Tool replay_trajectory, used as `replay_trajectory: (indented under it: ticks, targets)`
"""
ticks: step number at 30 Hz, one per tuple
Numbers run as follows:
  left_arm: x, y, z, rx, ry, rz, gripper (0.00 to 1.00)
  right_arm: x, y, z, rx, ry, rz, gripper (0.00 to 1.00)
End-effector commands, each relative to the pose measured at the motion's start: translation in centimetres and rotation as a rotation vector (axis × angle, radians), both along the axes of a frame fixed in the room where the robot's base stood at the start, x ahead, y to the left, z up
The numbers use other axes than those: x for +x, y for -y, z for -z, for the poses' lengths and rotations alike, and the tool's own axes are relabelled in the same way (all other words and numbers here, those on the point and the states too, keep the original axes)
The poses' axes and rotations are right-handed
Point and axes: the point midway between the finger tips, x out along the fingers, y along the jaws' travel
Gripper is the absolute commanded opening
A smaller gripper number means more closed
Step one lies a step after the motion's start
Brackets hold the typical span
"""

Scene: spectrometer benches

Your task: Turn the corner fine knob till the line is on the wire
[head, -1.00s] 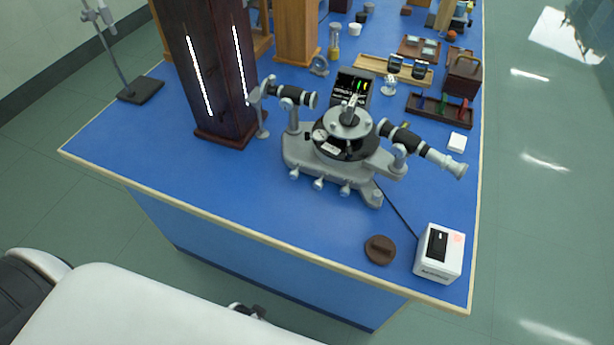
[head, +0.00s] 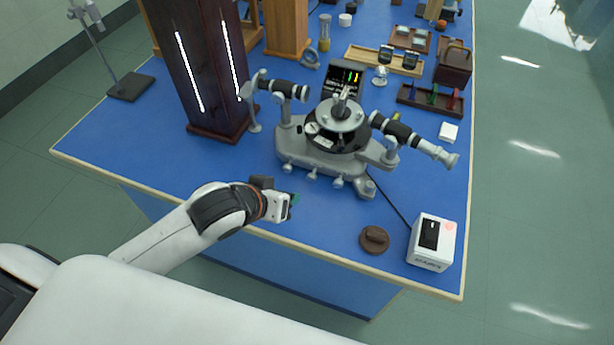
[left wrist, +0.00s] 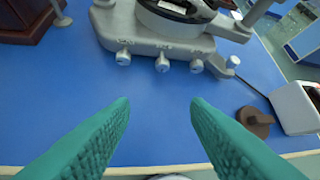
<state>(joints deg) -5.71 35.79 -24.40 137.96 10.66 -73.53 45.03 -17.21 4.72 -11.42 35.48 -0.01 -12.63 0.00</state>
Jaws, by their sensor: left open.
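The grey spectrometer (head: 293,149) stands on the blue bench, with several small silver knobs along its front edge. The knob at its right front corner (head: 370,187) also shows in the left wrist view (left wrist: 233,62). A small dark screen (head: 338,76) behind it shows coloured lines; the wire is too small to make out. My left gripper (head: 293,200) is at the bench's front edge, in front of the knobs and apart from them. In the left wrist view its green fingers (left wrist: 160,102) are spread with nothing between them. My right gripper is out of view.
A brown round lid-like piece (head: 374,240) and a white box (head: 431,243) with a cable stand at the front right. A dark wooden tower (head: 205,70) with lit strips stands left of the spectrometer. The bench at front left is clear.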

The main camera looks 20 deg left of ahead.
Motion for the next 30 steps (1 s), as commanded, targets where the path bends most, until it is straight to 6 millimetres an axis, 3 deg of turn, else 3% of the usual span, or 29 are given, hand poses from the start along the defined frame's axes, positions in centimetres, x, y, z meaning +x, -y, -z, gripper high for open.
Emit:
replay_trajectory:
  ticks: [4, 8, 21, 30]
  targets:
    - [1.7, -0.3, -1.2, -0.049, 0.033, -0.026, 0.43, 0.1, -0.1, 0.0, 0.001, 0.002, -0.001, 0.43]
    - [2.4, -0.1, -1.0, -0.07, 0.036, -0.037, 0.43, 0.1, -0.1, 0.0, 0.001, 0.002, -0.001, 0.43]
    - [8.0, 1.6, 4.5, -0.069, 0.035, -0.038, 0.43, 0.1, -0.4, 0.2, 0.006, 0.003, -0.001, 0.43]
    - [10.1, 2.2, 6.6, -0.07, 0.034, -0.036, 0.43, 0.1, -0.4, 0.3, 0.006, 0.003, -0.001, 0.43]
